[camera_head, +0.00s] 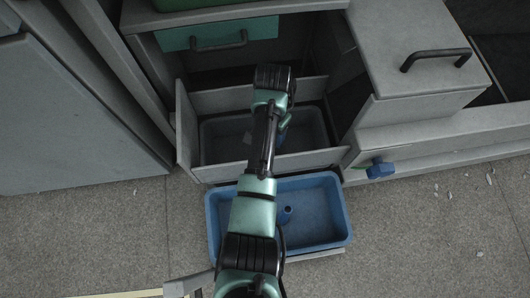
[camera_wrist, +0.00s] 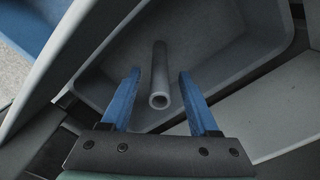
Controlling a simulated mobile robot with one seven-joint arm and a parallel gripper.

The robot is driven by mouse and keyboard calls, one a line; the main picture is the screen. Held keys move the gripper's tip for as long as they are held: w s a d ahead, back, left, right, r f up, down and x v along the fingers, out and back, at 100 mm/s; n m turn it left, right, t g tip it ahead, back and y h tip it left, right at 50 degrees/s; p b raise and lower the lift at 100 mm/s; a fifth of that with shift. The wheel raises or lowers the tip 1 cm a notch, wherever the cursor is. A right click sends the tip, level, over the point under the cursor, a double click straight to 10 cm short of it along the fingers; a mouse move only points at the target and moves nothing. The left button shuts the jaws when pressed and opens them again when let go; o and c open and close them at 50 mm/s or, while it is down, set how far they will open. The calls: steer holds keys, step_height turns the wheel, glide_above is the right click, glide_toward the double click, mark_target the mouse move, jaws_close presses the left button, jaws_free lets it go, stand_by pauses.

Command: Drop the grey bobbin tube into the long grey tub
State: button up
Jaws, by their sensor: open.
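The grey bobbin tube (camera_wrist: 160,75) shows in the wrist view between and beyond my fingertips, its hollow end toward the camera. Grey tub walls and floor lie behind it; I cannot tell whether it rests on the floor or is above it. My gripper (camera_wrist: 160,82) is open, with a gap between each blue finger and the tube. The long grey tub (camera_wrist: 225,75) fills much of the wrist view. In the head view the tub (camera_head: 222,146) sits inside the open drawer, partly hidden by my arm. My gripper (camera_head: 284,124) is over its right half, mostly hidden.
A blue tub (camera_head: 318,208) stands in front of the drawer, with a small blue piece (camera_head: 286,213) inside. The drawer's front panel (camera_head: 318,158) stands between the tubs. A green drawer (camera_head: 220,36) is above. A blue object (camera_head: 380,170) juts out at the right. Scraps lie on the floor.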

step_height(320, 180, up, 13)
steer(key=p, duration=0.9)
steer(key=shift+s, duration=0.1)
